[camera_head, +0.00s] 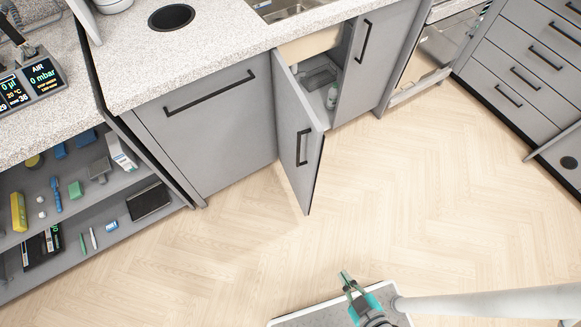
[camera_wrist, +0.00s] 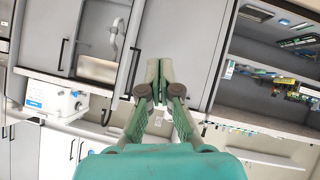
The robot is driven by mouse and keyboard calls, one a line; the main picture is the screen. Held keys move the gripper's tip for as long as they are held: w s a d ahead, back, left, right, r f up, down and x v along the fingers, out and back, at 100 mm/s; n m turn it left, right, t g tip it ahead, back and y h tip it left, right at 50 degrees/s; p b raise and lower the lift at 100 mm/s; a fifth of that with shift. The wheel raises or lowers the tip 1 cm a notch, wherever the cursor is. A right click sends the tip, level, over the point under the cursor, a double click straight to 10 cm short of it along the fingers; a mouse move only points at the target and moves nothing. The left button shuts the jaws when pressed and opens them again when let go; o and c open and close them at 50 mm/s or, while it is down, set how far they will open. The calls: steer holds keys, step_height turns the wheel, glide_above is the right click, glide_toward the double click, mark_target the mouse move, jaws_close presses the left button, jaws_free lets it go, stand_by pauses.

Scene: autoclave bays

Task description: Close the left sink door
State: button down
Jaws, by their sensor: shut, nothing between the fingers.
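The left sink door (camera_head: 298,137) is a grey panel with a black bar handle (camera_head: 302,147). It stands swung open from the cabinet under the sink (camera_head: 285,8), its free edge out over the floor. My gripper (camera_head: 345,279) is shut and empty, low in the head view and well apart from the door. In the wrist view my gripper (camera_wrist: 160,70) also shows shut, with grey wall cabinets and shelves behind it. The sink door cannot be made out in the wrist view.
A closed grey front (camera_head: 215,130) is left of the open door. Open shelves (camera_head: 90,190) hold small items at the left. The wooden floor (camera_head: 430,190) is clear.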

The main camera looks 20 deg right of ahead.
steer(key=w+f+n+g+h, duration=0.2)
steer(key=w+f+n+h, duration=0.3)
steer(key=w+f, duration=1)
steer(key=w+a+r+t+h, duration=0.5)
steer(key=w+a+r+h, duration=0.3)
steer(key=w+a+r, duration=0.45)
steer(key=f+x, duration=0.2)
steer(key=x, duration=1.1)
steer(key=shift+s+d+f, duration=0.1)
steer(key=shift+d+f, duration=0.05)
steer(key=shift+d, duration=0.05)
